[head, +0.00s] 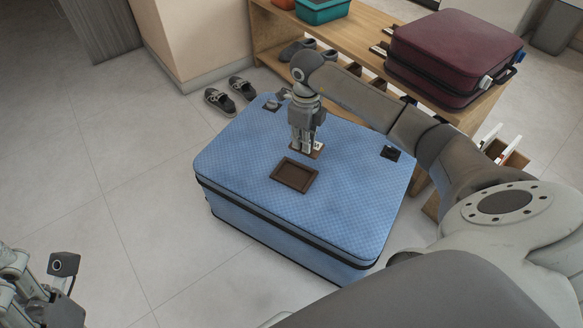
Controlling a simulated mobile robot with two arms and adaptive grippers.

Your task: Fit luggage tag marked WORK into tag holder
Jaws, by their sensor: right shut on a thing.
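The tag holder (294,175) is a dark brown rectangular frame with a shallow recess. It lies flat on top of the blue suitcase (235,165), near its middle. My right gripper (307,149) points down just behind the holder and is shut on the luggage tag (318,149). The tag is small and brown with a white patch bearing dark marks, too small to read. The fingers hide part of it. I cannot tell how high it is above the suitcase. Part of my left gripper (38,292) shows at the bottom left corner; its fingertips are not clear.
A wooden bench (368,24) stands behind, carrying a maroon suitcase (455,50) and a teal bin (322,10). Dark shoes (220,101) lie on the floor behind the blue suitcase. Small dark fittings (390,153) sit on its top. The floor at left is clear.

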